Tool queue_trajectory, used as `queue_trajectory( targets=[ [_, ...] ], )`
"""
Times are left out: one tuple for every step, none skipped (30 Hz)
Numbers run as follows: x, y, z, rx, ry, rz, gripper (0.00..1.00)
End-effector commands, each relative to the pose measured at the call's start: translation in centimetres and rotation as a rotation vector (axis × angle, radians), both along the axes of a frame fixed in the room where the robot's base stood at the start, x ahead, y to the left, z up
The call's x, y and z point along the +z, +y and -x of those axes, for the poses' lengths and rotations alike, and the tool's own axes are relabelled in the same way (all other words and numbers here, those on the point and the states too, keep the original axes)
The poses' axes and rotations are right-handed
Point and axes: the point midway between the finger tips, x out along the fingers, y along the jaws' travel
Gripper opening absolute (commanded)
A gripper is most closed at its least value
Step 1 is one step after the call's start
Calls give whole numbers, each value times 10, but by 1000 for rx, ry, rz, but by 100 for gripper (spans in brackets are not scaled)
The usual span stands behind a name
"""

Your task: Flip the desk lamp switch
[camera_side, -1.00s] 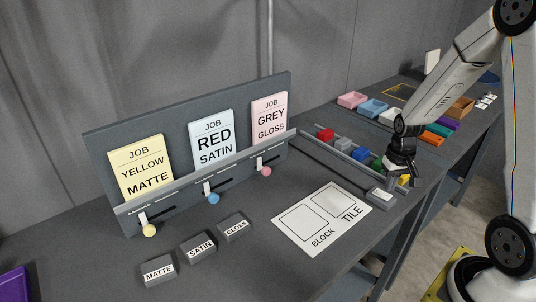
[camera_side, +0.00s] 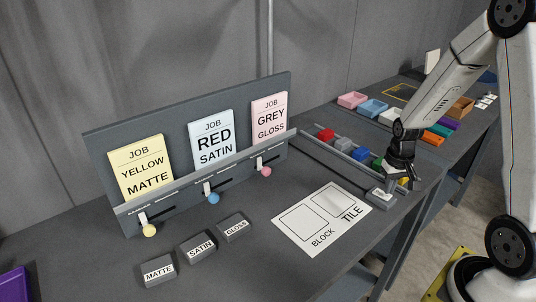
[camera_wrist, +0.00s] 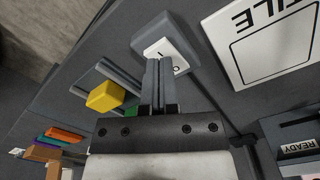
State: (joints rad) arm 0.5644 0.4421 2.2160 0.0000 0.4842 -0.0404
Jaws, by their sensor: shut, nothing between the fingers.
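The switch is a small grey box with a white rocker on top, at the right front of the table in the side view (camera_side: 381,197). In the wrist view the switch (camera_wrist: 166,42) shows dark marks on its white rocker, partly hidden behind my fingers. My gripper (camera_side: 403,184) is just right of the switch in the side view. In the wrist view my gripper (camera_wrist: 158,62) is shut and empty, its fingertips overlapping the near edge of the rocker. I cannot tell whether they touch it. No lamp is visible.
A yellow block (camera_wrist: 105,96) lies close to my fingers, among rails holding coloured blocks. A BLOCK/TILE sheet (camera_side: 322,218) lies left of the switch. A job board (camera_side: 120,218) with sliders stands behind. Coloured trays (camera_side: 352,100) are at the back right.

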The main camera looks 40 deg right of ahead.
Motion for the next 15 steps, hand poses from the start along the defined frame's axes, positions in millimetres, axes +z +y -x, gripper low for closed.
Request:
queue_trajectory(
  targets=[
    [-1,0,0,0,0,0,0],
    [-1,0,0,0,0,0,0],
    [-1,0,0,0,0,0,0],
    [-2,0,0,0,0,0,0],
    [-2,0,0,0,0,0,0],
    [-2,0,0,0,-1,1,0],
    [-3,0,0,0,-1,1,0],
    [-3,0,0,0,-1,1,0],
    [-3,0,0,0,-1,1,0],
    [-4,0,0,0,-1,1,0],
    [-4,0,0,0,-1,1,0],
    [-4,0,0,0,-1,1,0],
    [-5,0,0,0,-1,1,0],
    [-5,0,0,0,-1,1,0],
    [-6,0,0,0,-1,1,0]
  ],
)
